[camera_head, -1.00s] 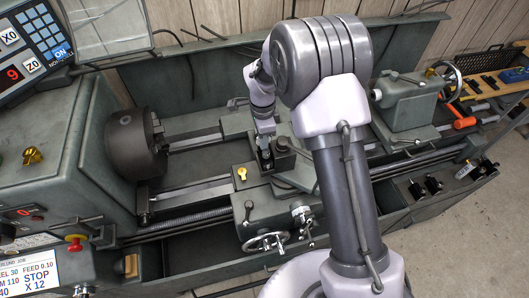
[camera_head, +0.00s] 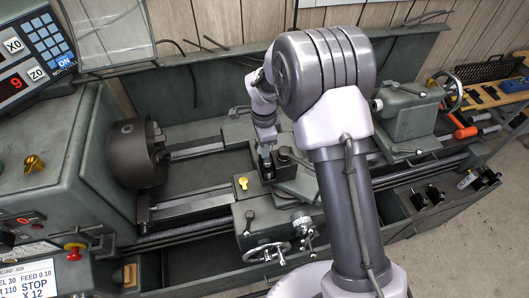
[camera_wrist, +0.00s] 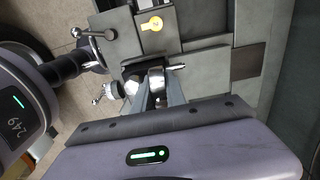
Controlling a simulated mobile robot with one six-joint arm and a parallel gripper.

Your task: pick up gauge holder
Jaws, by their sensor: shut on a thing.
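My gripper (camera_head: 266,160) is down at the tool post on the lathe's cross slide, its fingers pointing downward. In the wrist view its two grey fingers (camera_wrist: 158,92) are closed around a small metallic piece (camera_wrist: 157,73), taken to be the gauge holder. A thin shiny rod or handle sticks out to the right of it. Most of the held piece is hidden by the fingers, and I cannot tell whether it is clear of the tool post. In the head view a dark block (camera_head: 285,157) stands just right of the fingertips.
The chuck (camera_head: 137,152) is left of my gripper and the tailstock (camera_head: 405,112) is to the right. Several small dark holders (camera_head: 434,194) sit on the front right ledge.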

